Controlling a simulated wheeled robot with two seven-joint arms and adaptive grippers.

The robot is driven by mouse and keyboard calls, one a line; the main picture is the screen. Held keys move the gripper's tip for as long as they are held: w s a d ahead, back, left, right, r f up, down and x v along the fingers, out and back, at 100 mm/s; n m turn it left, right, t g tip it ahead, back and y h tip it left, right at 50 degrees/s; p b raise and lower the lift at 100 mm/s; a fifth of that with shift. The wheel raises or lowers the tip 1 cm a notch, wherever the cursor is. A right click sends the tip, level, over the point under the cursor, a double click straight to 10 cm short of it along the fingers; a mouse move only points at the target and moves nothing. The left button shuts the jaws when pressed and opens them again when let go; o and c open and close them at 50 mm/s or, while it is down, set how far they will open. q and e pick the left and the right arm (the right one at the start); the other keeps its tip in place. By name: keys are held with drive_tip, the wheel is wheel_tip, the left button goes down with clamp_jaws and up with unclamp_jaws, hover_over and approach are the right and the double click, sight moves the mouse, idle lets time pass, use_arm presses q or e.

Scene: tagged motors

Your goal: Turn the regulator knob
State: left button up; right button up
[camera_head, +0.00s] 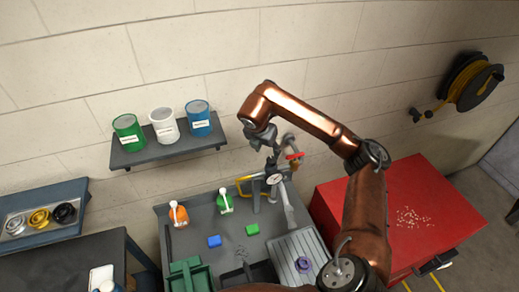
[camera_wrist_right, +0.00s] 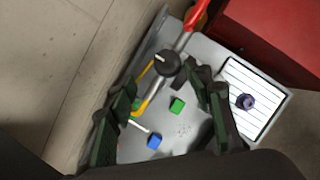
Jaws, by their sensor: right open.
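The regulator knob (camera_wrist_right: 168,63) is round and black with a white mark in the right wrist view. It stands above the grey bench, beside a pipe with a red handle (camera_wrist_right: 196,17). My right gripper (camera_wrist_right: 163,82) is open and empty, with the knob showing between and just beyond its fingertips; I cannot tell whether they touch it. In the head view my right gripper (camera_head: 267,143) points down above a white-faced gauge (camera_head: 273,179), and I cannot make out the knob there. The red handle (camera_head: 294,156) is just right of the gripper. My left gripper is out of view.
The grey bench (camera_head: 197,243) holds orange and green bottles, blue and green blocks, green bins and a ribbed tray (camera_head: 283,262) with a purple ring. A wall shelf (camera_head: 150,156) with three cans is left of the gripper. A red cabinet (camera_head: 440,205) stands right.

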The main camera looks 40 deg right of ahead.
sight(271, 159)
drive_tip(key=f, duration=0.1)
drive_tip(key=s+d+f+p, duration=0.1)
drive_tip(key=s+f+p, duration=0.1)
drive_tip(key=shift+d+f, duration=0.2)
drive_tip(key=shift+d, duration=0.15)
drive_tip(key=w+f, duration=0.2)
drive_tip(key=shift+d+f, duration=0.25)
drive_tip(key=shift+f, duration=0.05)
drive_tip(key=shift+w+f+p, duration=0.3)
drive_tip(key=shift+w+f, duration=0.15)
drive_tip(key=shift+w, duration=0.05)
drive_tip(key=shift+s+d, duration=0.2)
drive_tip(key=shift+s, duration=0.15)
drive_tip(key=shift+s+r, duration=0.2)
drive_tip(key=shift+s, duration=0.1)
drive_tip(key=shift+w+a+f, duration=0.1)
drive_tip(key=shift+w+f, duration=0.05)
drive_tip(key=shift+w, duration=0.25)
drive_tip(key=c, duration=0.4)
drive_tip(key=shift+s, duration=0.2)
drive_tip(key=c, duration=0.6)
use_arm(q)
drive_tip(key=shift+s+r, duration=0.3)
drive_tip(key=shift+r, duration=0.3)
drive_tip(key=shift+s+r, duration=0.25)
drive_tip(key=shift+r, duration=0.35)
use_arm(e)
drive_tip(key=shift+c, duration=0.8)
